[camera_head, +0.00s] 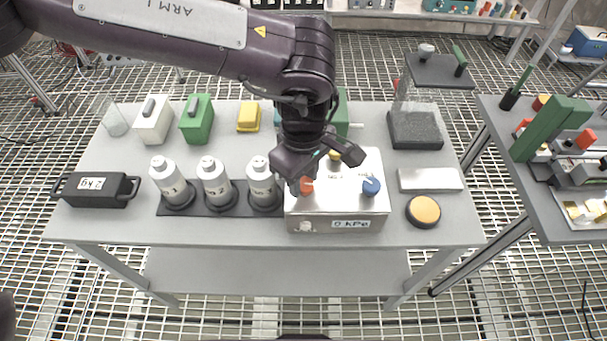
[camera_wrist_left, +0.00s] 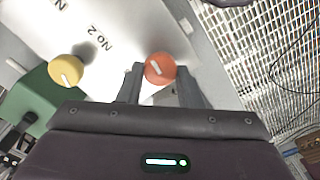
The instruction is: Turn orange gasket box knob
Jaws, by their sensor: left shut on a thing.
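The gasket box (camera_head: 335,221) is a pale metal box with a "0 kPa" label on its front, at the front right of the table. Its orange knob (camera_head: 307,185) sits on the top at the left; the left wrist view shows it too (camera_wrist_left: 160,68), with a white pointer mark. My left gripper (camera_head: 305,182) reaches down over the box, and its fingers are shut on the orange knob, one on each side. A yellow knob (camera_wrist_left: 67,70) and a blue knob (camera_head: 371,186) are also on the top. My right gripper is not in view.
Several white bottles (camera_head: 214,184) stand on a dark strip just left of the box. A round orange-topped disc (camera_head: 424,210) and a pale block (camera_head: 430,179) lie to the right. The table front is clear.

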